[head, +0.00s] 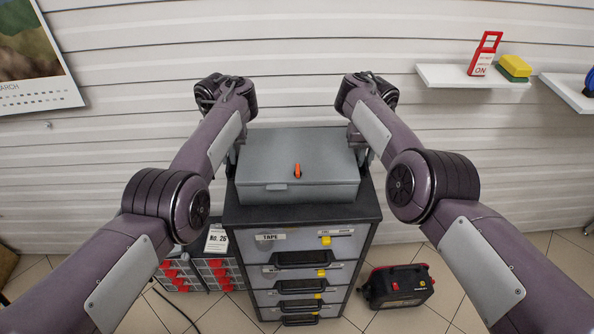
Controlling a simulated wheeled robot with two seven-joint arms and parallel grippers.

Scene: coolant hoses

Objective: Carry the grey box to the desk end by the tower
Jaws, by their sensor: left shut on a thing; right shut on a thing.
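The grey box (297,166) has a closed lid and an orange latch-like piece on top. It is at or just above the black top of a drawer cabinet (300,213); I cannot tell whether it touches. My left gripper (236,152) is at the box's left side and shut on it. My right gripper (356,146) is at the right side and shut on it. The fingertips are mostly hidden by my wrists and the box. No desk or tower is clearly in view.
A black and red case (398,287) stands on the tiled floor right of the cabinet. Red-fronted bins (200,272) stand at its left. A white wall shelf (450,76) holds a red tag and a yellow-green sponge. The slatted wall is close behind.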

